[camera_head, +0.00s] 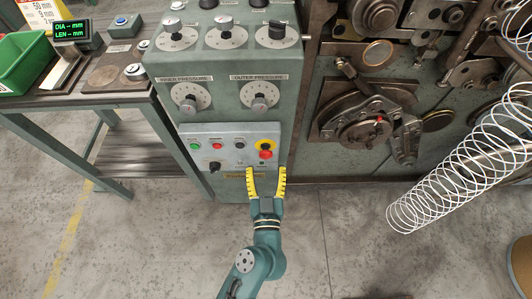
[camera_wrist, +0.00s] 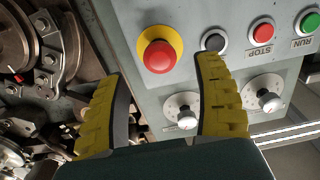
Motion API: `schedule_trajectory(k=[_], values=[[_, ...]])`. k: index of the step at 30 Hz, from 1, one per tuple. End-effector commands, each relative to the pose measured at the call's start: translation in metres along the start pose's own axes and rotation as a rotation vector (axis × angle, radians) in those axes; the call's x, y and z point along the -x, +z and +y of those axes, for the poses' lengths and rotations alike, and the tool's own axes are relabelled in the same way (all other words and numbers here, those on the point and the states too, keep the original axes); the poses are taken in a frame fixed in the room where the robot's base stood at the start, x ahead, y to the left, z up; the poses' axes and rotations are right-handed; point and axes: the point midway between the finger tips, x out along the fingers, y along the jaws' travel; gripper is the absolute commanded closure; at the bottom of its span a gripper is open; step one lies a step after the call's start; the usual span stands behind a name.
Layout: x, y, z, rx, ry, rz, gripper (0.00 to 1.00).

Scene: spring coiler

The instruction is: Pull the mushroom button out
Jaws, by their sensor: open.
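The mushroom button (camera_head: 265,154) is a red dome on a yellow round plate, at the right end of a light grey control panel (camera_head: 225,137). In the wrist view the red mushroom button (camera_wrist: 159,57) shows ahead of the gap between my fingers, with its yellow plate around it. My gripper (camera_head: 266,171) has two yellow ribbed fingers spread apart, in front of the panel's lower right. In the wrist view my open gripper (camera_wrist: 163,72) holds nothing, and the fingers appear apart from the button.
A black button (camera_wrist: 214,40), red STOP button (camera_wrist: 263,33) and green RUN button (camera_wrist: 309,22) sit beside it. Pressure dials (camera_head: 188,98) are above the panel. A large wire spring (camera_head: 445,185) and coiling machinery (camera_head: 365,125) lie right. A table with a green bin (camera_head: 25,62) stands left.

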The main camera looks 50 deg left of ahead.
Motion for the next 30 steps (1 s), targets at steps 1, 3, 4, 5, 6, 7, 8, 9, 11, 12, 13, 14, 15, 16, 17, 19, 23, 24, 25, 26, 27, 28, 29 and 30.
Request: schedule_trajectory(k=[1,3,4,5,6,7,8,9,11,12,13,14,15,16,17,19,23,24,25,26,27,28,29,30], values=[[-0.013,-0.001,-0.001,0.002,-0.005,0.002,0.32],[-0.028,-0.001,-0.001,0.002,-0.003,0.002,0.32],[-0.033,-0.001,-0.001,0.002,-0.003,0.002,0.32],[-0.038,-0.001,0.0,0.001,-0.002,0.002,0.32],[-0.043,-0.001,0.0,0.0,-0.001,0.002,0.32],[-0.047,-0.001,0.0,0.001,-0.001,0.001,0.32],[-0.05,0.0,0.0,0.002,-0.001,0.001,0.32],[-0.052,-0.001,0.0,0.002,-0.001,0.001,0.32],[-0.054,0.0,0.0,0.001,0.0,0.0,0.32],[-0.055,0.0,0.0,0.0,0.001,0.0,0.32],[-0.055,0.0,0.0,0.0,0.001,0.0,0.32],[-0.055,0.0,0.0,0.0,0.001,0.0,0.32],[-0.055,0.0,0.0,0.0,0.001,0.0,0.32],[-0.055,0.0,0.0,0.0,0.001,0.0,0.32],[-0.055,0.0,0.0,0.0,0.001,0.0,0.32],[-0.055,0.0,0.001,0.0,0.001,0.0,0.37],[-0.055,0.0,0.001,0.0,0.001,0.0,0.62],[-0.055,0.0,0.001,0.0,0.001,0.0,0.7],[-0.055,0.0,0.001,0.0,0.001,0.0,0.75],[-0.055,0.0,0.0,0.0,0.001,0.0,0.81],[-0.055,0.0,0.001,0.0,0.001,0.0,0.89],[-0.055,0.0,0.001,0.0,0.001,0.0,0.95],[-0.055,0.0,0.001,0.0,0.001,0.0,1.0],[-0.055,0.0,0.0,0.0,0.001,0.0,1.0]])
